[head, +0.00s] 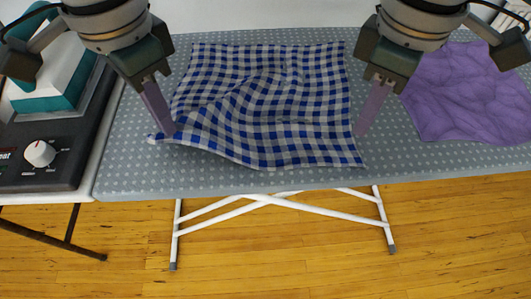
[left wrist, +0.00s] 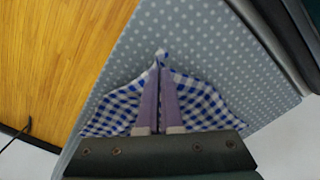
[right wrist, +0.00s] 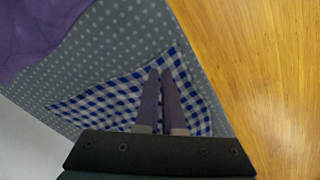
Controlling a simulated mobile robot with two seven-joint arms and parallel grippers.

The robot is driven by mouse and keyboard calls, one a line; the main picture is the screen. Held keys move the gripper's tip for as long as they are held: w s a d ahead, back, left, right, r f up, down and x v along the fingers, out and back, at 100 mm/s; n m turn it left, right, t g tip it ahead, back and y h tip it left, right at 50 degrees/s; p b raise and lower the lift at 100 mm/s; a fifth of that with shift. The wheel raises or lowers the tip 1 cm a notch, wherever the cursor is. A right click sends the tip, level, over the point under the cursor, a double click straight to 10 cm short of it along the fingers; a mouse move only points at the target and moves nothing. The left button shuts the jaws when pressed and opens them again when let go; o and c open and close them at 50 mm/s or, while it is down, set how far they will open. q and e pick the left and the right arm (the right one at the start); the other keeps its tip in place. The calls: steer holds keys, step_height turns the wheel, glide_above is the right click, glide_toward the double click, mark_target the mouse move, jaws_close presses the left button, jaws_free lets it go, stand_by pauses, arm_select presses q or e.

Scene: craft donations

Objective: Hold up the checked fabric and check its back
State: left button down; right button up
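The blue-and-white checked fabric (head: 262,110) lies on the ironing board, wrinkled, with its front edge toward me. My left gripper (head: 172,134) is shut on the fabric near its front left corner. That corner is slightly raised, and the fabric (left wrist: 118,112) gathers around the fingers in the left wrist view. My right gripper (head: 360,134) is at the fabric's right edge near the front right corner. The underside is hidden.
The grey dotted ironing board (head: 130,150) stands on white legs over a wooden floor. A purple cloth (head: 465,95) lies on the board at right. A dark machine with a knob (head: 40,153) and a teal-and-white object (head: 55,75) are at left.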

mark_target(343, 153)
steer(key=o, duration=1.1)
steer(key=shift+c, duration=0.2)
steer(key=c, duration=0.3)
steer(key=shift+s+r+y, duration=0.1)
steer(key=shift+s+y, duration=0.2)
steer(key=s+d+r+t+y, duration=0.2)
steer(key=s+r+y, duration=0.1)
steer(key=r, duration=0.2)
steer(key=x, duration=0.9)
steer(key=shift+w+d+f, duration=0.15)
steer(key=shift+d+f, duration=0.05)
steer(key=shift+f, duration=0.3)
steer(key=shift+f, duration=0.1)
